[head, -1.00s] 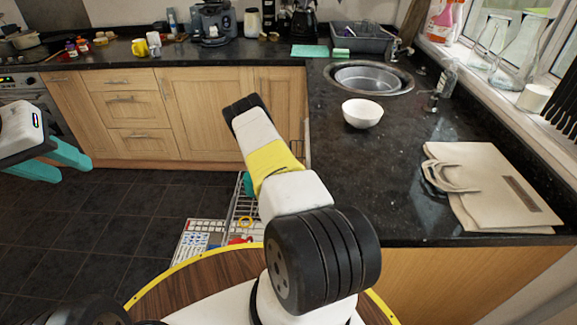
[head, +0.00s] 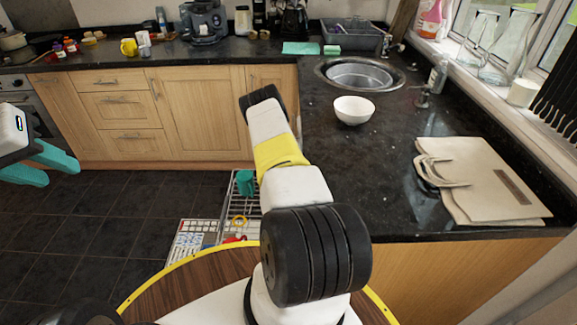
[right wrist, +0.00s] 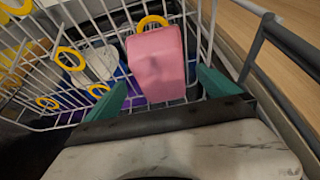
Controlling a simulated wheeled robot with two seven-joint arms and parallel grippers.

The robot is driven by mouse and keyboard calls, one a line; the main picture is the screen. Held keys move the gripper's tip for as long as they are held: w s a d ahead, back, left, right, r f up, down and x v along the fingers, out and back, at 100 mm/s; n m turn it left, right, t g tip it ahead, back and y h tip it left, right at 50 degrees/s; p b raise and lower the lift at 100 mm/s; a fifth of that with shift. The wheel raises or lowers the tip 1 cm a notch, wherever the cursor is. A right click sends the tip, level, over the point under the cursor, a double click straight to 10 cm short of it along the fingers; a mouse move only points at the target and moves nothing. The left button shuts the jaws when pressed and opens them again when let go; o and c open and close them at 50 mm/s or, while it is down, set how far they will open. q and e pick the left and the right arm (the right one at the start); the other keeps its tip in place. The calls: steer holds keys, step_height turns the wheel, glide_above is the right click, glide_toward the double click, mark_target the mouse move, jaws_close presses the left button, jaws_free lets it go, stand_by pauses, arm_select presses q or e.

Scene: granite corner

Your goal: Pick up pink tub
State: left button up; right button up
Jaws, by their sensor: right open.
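The pink tub (right wrist: 158,62) is in the right wrist view, inside a white wire rack (right wrist: 88,35). My right gripper (right wrist: 162,80) is open, with one teal finger on each side of the tub's near end. I cannot tell whether the fingers touch it. In the head view the tub is not clearly seen; my right arm covers much of the rack area. A bit of teal right finger (head: 245,183) shows beside that arm. My left gripper (head: 60,170) is at the left edge of the head view, with its teal fingers apart and empty, over the floor.
Yellow rings (right wrist: 72,60) and other items fill the rack around the tub. A wooden cabinet side (right wrist: 265,40) and a dark bar are close at right. The counter holds a white bowl (head: 354,110) and a beige bag (head: 482,180). Dark floor lies open at left.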

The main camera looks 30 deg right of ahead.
steer(key=x, duration=0.4)
steer(key=shift+a+f, duration=0.1)
steer(key=shift+f, duration=0.3)
steer(key=c, duration=1.3)
